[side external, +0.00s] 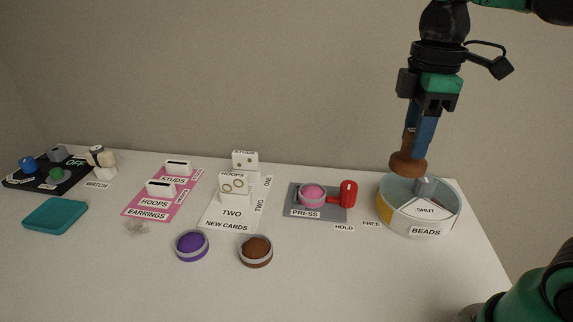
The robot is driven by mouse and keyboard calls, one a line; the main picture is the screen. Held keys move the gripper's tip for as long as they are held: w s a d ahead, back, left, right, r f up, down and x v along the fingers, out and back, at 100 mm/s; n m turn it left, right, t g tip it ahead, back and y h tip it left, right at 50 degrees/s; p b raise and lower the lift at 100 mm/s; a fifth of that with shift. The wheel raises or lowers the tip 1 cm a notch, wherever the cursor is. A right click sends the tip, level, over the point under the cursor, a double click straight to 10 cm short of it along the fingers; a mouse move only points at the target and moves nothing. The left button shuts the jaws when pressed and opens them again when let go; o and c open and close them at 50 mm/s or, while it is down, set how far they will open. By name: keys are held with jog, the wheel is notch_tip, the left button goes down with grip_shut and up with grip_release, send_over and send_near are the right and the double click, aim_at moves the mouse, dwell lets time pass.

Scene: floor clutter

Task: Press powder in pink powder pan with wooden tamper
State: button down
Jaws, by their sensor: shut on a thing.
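My gripper (420,140) points down at the right of the side external view and is shut on the wooden tamper (408,163), which has a brown rounded base. It holds the tamper in the air, appearing over or behind the back left rim of the round beads container; the exact depth is hard to tell. The tamper and pan are apart.
A red upright part (348,193) stands at the plate's right end, by HOLD and FREE labels. The beads container (421,222) is right of it. Purple (191,246) and brown (256,251) powder pans lie in front. Earring cards stand left.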

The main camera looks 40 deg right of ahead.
jog(key=c, duration=1.1)
grip_release()
grip_shut()
jog(key=shift+w, duration=0.45)
jog(key=w+f, duration=0.6)
jog(key=w, duration=0.3)
jog(key=w+f, duration=0.5)
jog(key=w, duration=0.4)
jog(key=shift+d+f, duration=0.15)
jog(key=shift+f, duration=1.25)
jog(key=shift+d+f, duration=0.1)
jog(key=shift+f, duration=1.3)
